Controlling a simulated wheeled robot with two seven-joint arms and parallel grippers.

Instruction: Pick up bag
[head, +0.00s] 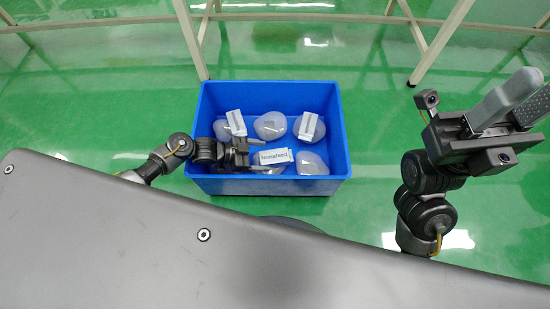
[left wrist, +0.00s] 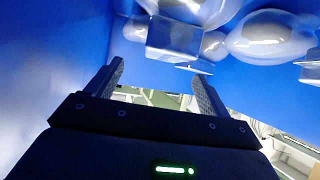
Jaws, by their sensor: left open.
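Several pale, translucent rounded bags with white labels lie in a blue crate (head: 270,186). One bag (head: 270,125) is at the back middle. Another bag (head: 313,163) is at the front right. A front middle bag carries a printed label (head: 274,156). My left gripper (head: 240,152) is inside the crate at its left side, near the front bags. In the left wrist view its fingers (left wrist: 158,74) are apart with nothing between them, and a bag (left wrist: 268,36) and a white label (left wrist: 175,36) show beyond.
The crate stands on a shiny green floor (head: 90,100). Pale table legs (head: 190,40) rise behind it on the left, and others (head: 440,45) stand behind on the right. My grey body fills the front.

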